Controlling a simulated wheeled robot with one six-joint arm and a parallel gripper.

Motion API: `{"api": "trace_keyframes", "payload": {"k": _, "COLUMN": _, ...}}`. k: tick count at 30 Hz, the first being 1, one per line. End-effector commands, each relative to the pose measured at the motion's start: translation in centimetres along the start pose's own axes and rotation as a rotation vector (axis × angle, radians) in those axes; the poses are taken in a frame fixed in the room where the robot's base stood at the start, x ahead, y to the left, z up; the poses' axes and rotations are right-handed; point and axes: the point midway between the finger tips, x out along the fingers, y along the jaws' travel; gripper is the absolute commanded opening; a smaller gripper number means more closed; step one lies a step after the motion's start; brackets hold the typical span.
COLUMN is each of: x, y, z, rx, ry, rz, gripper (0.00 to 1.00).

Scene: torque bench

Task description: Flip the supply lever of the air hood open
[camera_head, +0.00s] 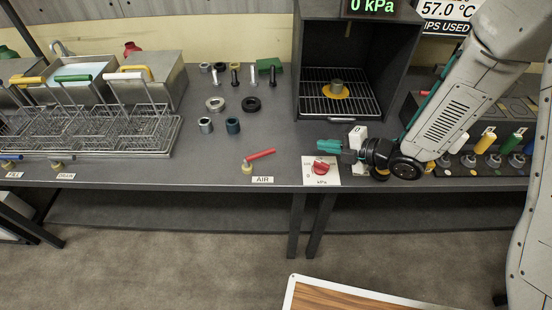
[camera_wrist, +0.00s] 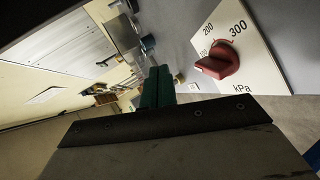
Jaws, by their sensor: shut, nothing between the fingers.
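The air supply lever (camera_head: 260,158) has a red handle on a brass-coloured base and stands near the bench's front edge, behind the AIR label (camera_head: 263,180). Its handle points to the right and slightly back. My gripper (camera_head: 322,146) has teal fingers, shut and empty, to the right of the lever and apart from it. In the wrist view the shut fingers (camera_wrist: 157,88) show at the middle. The air hood (camera_head: 352,60) is a dark open box at the back, with a wire grate and an orange disc holding a metal part inside. Its display (camera_head: 372,6) reads 0 kPa.
A red pressure knob (camera_head: 320,168) on a white kPa plate sits just below my gripper; it also shows in the wrist view (camera_wrist: 218,62). Nuts and bolts stand behind the lever. Wire baskets (camera_head: 90,130) are at the left. Bench around the lever is clear.

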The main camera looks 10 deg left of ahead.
Motion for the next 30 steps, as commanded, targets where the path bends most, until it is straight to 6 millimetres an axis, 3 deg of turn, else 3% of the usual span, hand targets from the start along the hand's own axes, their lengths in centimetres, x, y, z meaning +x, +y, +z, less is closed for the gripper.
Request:
{"api": "trace_keyframes", "payload": {"k": 3, "x": 1.5, "y": -1.9, "z": -3.5, "rx": -0.049, "ry": 0.154, "rz": 0.097, "gripper": 0.00}}
{"api": "trace_keyframes", "payload": {"k": 9, "x": 1.8, "y": -2.8, "z": -6.2, "rx": -0.084, "ry": 0.268, "rz": 0.207, "gripper": 0.00}}
{"api": "trace_keyframes", "payload": {"k": 22, "x": 2.0, "y": -2.7, "z": -6.6, "rx": -0.088, "ry": 0.279, "rz": 0.221, "gripper": 0.00}}
{"api": "trace_keyframes", "payload": {"k": 30, "x": 5.7, "y": -2.0, "z": -7.8, "rx": -0.089, "ry": 0.283, "rz": 0.219, "gripper": 0.00}}
